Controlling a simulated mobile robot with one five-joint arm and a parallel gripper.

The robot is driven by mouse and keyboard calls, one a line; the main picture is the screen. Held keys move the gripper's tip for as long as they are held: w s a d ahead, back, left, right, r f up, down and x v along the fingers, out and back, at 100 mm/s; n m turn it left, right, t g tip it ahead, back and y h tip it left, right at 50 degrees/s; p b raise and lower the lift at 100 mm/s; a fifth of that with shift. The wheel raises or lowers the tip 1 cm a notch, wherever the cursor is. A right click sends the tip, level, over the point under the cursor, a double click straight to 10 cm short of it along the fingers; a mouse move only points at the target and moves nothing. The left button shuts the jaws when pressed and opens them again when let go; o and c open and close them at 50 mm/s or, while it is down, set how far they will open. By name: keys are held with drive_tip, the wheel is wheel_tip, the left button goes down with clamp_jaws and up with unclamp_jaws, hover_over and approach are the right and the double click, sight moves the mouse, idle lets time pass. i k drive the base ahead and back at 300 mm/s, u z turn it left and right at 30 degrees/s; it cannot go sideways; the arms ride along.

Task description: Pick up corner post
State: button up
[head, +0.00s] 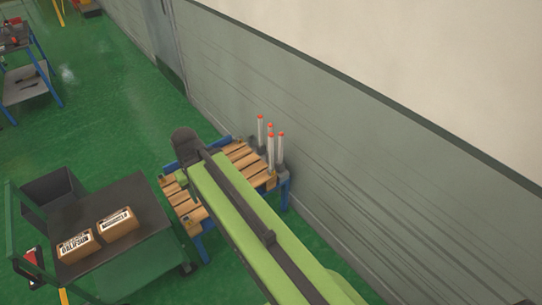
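Several upright pale grey posts with red-orange tops stand close together at the far right end of a wooden slatted table, near the wall. One post (261,131) stands a little apart at the left of the group, and another (280,151) stands at its right. My green arm reaches from the bottom right across the slatted table (241,152), to the left of the posts. My gripper cannot be made out; the arm hides what is beneath it. I see no post being held.
A green cart (151,252) with a dark top carries two cardboard boxes (75,246) (117,224) left of the slatted table. A dark bin (50,192) is beside it. The grey wall (345,165) runs close behind the posts. Green floor (110,125) is clear at upper left.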

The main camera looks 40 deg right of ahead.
sight(271, 136)
drive_tip(key=i, duration=1.6)
drive_tip(key=u, duration=0.05)
